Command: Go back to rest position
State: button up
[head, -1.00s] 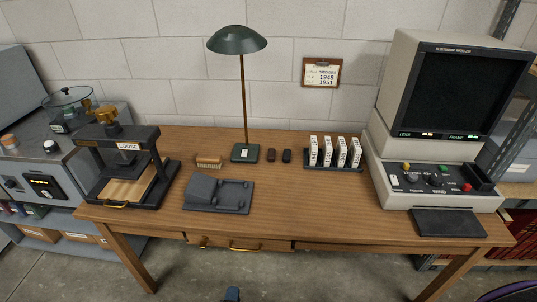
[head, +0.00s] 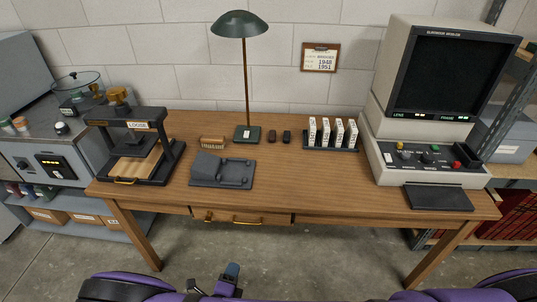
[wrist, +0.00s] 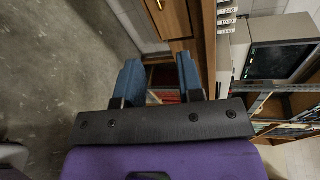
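My gripper (wrist: 161,80) shows in the wrist view with two blue fingers held apart and nothing between them. In the head view my gripper (head: 231,271) shows small at the bottom, in front of the wooden desk (head: 330,195) and below its front edge. My purple arm parts fold across the bottom of the head view. The gripper is apart from the desk and from everything on it.
On the desk stand a press (head: 130,140), a grey tray block (head: 221,172), a green lamp (head: 239,24), a rack of white boxes (head: 331,148) and a viewer (head: 440,100). The concrete floor (head: 330,260) before the desk is clear.

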jog(key=w+d+r+m+g+h, duration=0.2)
jog(key=w+r+m, duration=0.25)
jog(key=r, duration=0.25)
jog(key=w+d+r+m+g+h, duration=0.2)
jog(key=w+r+m, duration=0.1)
jog(key=r+m, duration=0.4)
jog(key=w+d+r+m+g+h, duration=0.2)
jog(key=w+d+r+m, duration=0.15)
jog(key=r, duration=0.45)
jog(key=w+d+r+m+g+y, duration=0.1)
jog(key=d+r+m+g, duration=0.2)
jog(key=d+r+m, duration=0.45)
jog(key=w+d+r+m+g, duration=0.1)
jog(key=d+r+m+g, duration=0.3)
jog(key=r, duration=0.6)
jog(key=s+d+r+m+y, duration=0.2)
jog(key=s+d+r+m, duration=0.1)
jog(key=d+r+m, duration=0.4)
jog(key=s+d+r+m+y, duration=0.3)
jog(key=s+d+r+m, duration=0.15)
jog(key=d+r, duration=0.35)
jog(key=s+d+r+m+t+y, duration=0.1)
jog(key=s+d+r+m, duration=0.2)
jog(key=s+m, duration=0.3)
jog(key=s+d+r+m+t+y, duration=0.2)
jog(key=s+d+r+m, duration=0.1)
jog(key=s+m, duration=0.3)
jog(key=shift+s+d+r, duration=0.25)
jog(key=shift+s+d, duration=0.45)
jog(key=shift+d, duration=0.1)
